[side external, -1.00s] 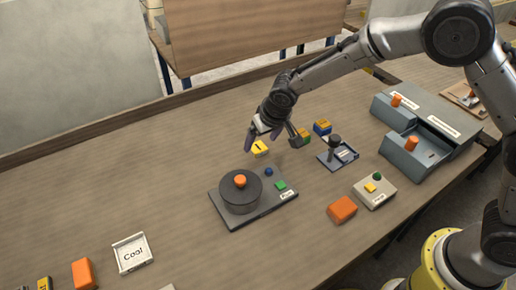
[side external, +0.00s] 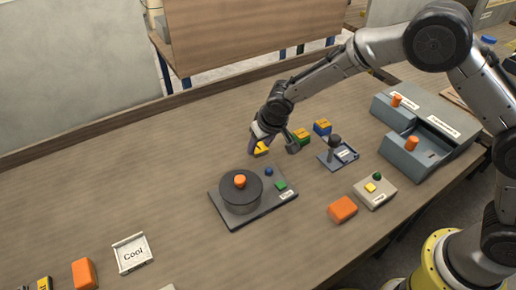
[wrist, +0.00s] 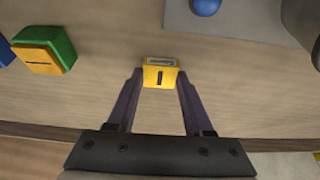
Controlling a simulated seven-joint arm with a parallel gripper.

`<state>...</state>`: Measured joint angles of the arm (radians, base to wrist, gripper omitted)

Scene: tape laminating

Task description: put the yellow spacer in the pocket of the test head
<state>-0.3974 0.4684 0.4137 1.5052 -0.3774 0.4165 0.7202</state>
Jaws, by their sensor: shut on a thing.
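The yellow spacer (side external: 262,149), a small block with a dark mark on its face, is partly hidden by a finger in the side view. In the wrist view the yellow spacer (wrist: 160,76) sits between my fingertips. My gripper (side external: 272,147) is shut on it, low at the table behind the round dark device; the fingertips (wrist: 159,84) flank its two sides. I cannot read which device is the test head. A small blue-grey fixture (side external: 326,161) with a black-knobbed post stands right of my gripper; any pocket in it is not clear.
A green-and-yellow block (side external: 301,137) and a blue-and-yellow block (side external: 322,127) stand close right of my gripper. The round dark device (side external: 241,195) with an orange knob is in front. A large grey machine (side external: 442,110) is at right. The table's left middle is clear.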

